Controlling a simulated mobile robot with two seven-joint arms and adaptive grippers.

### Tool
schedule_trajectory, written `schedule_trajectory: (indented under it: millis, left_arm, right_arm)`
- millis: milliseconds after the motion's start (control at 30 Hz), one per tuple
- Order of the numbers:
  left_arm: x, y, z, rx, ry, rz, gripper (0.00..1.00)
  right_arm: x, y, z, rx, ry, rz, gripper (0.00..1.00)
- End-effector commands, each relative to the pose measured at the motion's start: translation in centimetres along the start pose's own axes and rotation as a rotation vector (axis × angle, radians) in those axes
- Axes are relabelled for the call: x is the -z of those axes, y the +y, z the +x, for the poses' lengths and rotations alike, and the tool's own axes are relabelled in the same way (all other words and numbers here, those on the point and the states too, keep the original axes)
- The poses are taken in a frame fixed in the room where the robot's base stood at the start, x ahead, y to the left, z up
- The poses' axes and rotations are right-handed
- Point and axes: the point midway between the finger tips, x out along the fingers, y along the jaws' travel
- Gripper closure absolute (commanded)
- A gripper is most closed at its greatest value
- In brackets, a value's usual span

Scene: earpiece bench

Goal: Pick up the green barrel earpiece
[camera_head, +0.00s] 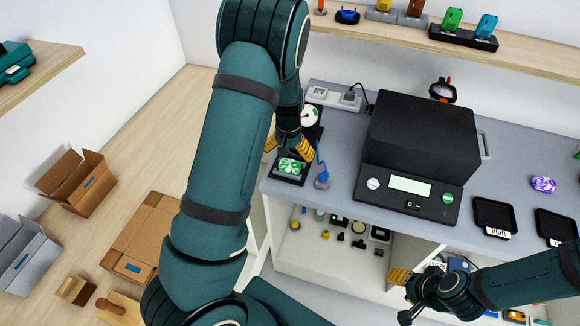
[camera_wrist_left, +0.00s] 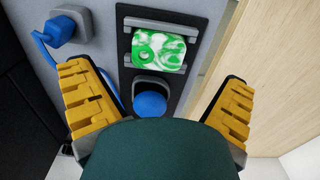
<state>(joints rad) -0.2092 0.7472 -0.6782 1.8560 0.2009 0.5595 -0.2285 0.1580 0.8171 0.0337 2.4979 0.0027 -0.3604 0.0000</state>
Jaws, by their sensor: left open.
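The green barrel earpiece (camera_head: 290,166) looks like a small green-and-white marbled block. It sits in a black holder (camera_wrist_left: 188,20) at the left end of the grey bench, and it also shows in the left wrist view (camera_wrist_left: 158,50). My left gripper (camera_head: 288,146) reaches down over this end of the bench. Its yellow-padded fingers (camera_wrist_left: 157,78) are spread wide and empty, one on each side of the holder in the wrist view. The earpiece lies ahead of them, apart from both. My right gripper (camera_head: 402,295) hangs in front of the bench, fingers apart and empty.
A blue knob (camera_wrist_left: 150,104) is close to the earpiece, between my fingers in the wrist view. A blue-corded plug (camera_head: 322,180) stands beside the holder. A large black machine (camera_head: 420,135) fills the bench middle. A purple marbled piece (camera_head: 543,184) lies to the right.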

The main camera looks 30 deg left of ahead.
Motion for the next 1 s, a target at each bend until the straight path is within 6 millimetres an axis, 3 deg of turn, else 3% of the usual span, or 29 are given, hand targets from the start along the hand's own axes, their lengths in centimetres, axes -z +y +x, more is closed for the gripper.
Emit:
schedule_trajectory:
  millis: [167,500,767,800,900,1000]
  left_arm:
    - [0.0,0.1,1.1,0.0,-0.002,0.0,0.0]
    - [0.4,0.1,5.4,0.0,-0.002,0.0,0.0]
    - [0.5,0.2,5.7,-0.001,0.001,0.0,0.0]
    - [0.5,0.2,5.7,-0.001,0.001,0.0,0.04]
    - [0.5,0.1,5.7,-0.001,0.0,0.0,0.39]
    - [0.5,0.1,5.7,-0.001,0.0,0.0,0.67]
  right_arm:
    - [0.0,0.0,0.0,0.0,0.0,0.0,0.53]
    - [0.0,0.0,-0.1,0.0,0.0,0.0,0.53]
    - [0.0,0.0,-0.1,0.0,0.0,0.0,0.53]
    - [0.0,0.0,-0.1,0.0,0.0,0.0,0.53]
    - [0.0,0.0,-0.1,0.0,0.0,0.0,0.53]
    - [0.0,0.0,-0.1,0.0,0.0,0.0,0.53]
